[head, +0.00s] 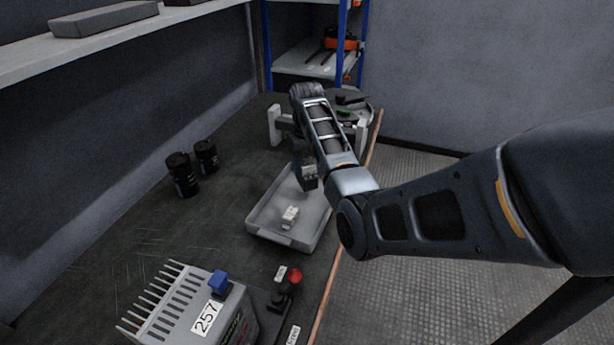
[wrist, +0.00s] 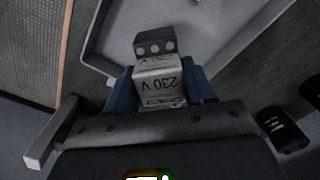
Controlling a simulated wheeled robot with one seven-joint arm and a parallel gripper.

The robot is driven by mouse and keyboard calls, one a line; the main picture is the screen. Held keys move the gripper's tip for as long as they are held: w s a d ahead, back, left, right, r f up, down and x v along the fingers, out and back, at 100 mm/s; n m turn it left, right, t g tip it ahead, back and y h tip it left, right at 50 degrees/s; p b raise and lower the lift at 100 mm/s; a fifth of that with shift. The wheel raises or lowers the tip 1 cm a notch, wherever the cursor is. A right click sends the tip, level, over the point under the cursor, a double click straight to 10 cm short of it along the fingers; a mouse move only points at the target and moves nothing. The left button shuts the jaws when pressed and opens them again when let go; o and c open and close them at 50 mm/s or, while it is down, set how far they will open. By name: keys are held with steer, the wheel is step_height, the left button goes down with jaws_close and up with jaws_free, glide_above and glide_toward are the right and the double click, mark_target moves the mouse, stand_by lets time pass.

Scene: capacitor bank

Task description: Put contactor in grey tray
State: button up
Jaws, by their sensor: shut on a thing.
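The grey tray (wrist: 97,62) lies beyond the contactor, whose dark end overlaps the tray's edge in that picture. In the head view the grey tray (head: 263,233) is shallow and sits on the dark bench by its right edge. My arm reaches over the tray's far end and largely hides the gripper there. A small white block (head: 290,215) lies within the tray's outline.
Two black cylinders (head: 183,175) stand left of the tray. A grey finned unit labelled 257 (head: 205,310) and a red button (head: 295,276) are at the front. A shelf overhangs at left. Bench between cylinders and tray is clear.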

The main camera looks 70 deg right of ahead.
mark_target(307, 176)
steer(key=shift+f, duration=1.9)
steer(key=shift+f, duration=0.1)
steer(key=o, duration=1.3)
step_height(307, 176, up, 12)
steer(key=shift+r+p, duration=0.1)
steer(key=shift+p, duration=0.2)
